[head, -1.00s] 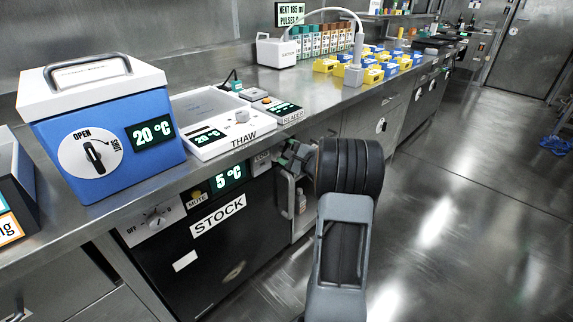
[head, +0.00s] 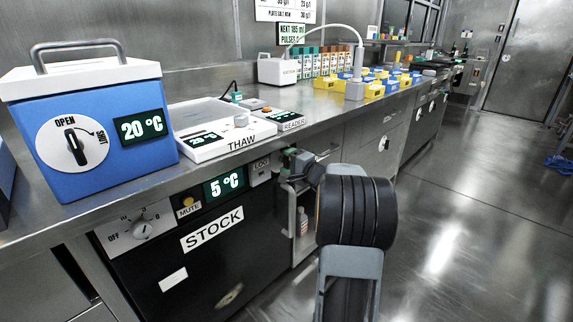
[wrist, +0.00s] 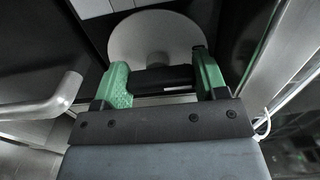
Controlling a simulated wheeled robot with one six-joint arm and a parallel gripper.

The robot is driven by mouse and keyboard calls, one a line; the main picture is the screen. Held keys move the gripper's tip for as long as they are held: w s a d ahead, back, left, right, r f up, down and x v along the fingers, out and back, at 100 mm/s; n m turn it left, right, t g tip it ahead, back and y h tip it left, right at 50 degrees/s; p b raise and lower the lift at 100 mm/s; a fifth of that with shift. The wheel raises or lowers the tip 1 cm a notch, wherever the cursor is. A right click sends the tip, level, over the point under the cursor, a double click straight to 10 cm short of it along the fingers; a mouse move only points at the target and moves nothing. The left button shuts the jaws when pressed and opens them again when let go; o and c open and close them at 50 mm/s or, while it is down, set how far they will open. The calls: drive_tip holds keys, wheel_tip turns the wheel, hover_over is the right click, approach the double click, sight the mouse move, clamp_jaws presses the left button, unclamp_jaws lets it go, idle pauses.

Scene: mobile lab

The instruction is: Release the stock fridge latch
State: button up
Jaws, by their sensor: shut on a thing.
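The stock fridge (head: 215,265) is the black-fronted unit under the counter, with a "STOCK" label and a 5 °C display. My gripper (head: 288,163) is at the upper right of its front. In the wrist view, my gripper's green fingertips (wrist: 163,82) stand on either side of a dark bar, the latch handle (wrist: 160,79), and are shut on it. The handle sits in front of a pale round plate (wrist: 155,35). In the head view my arm and gripper mostly hide the latch, and its lettering cannot be read.
A pale vertical bar handle (head: 292,215) is just below my gripper; it also shows at left in the wrist view (wrist: 50,100). A blue box (head: 100,140) with an OPEN/SHUT dial and a thaw unit (head: 225,138) stand on the counter above. The floor (head: 460,220) at right is clear.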

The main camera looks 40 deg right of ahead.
idle(0.3)
drive_tip(key=o, duration=0.9)
drive_tip(key=shift+o, duration=0.2)
drive_tip(key=s+d+p, duration=0.2)
drive_tip(key=s+p, duration=0.1)
drive_tip(key=s, duration=1)
drive_tip(key=shift+s+d, duration=0.2)
drive_tip(key=shift+s, duration=0.1)
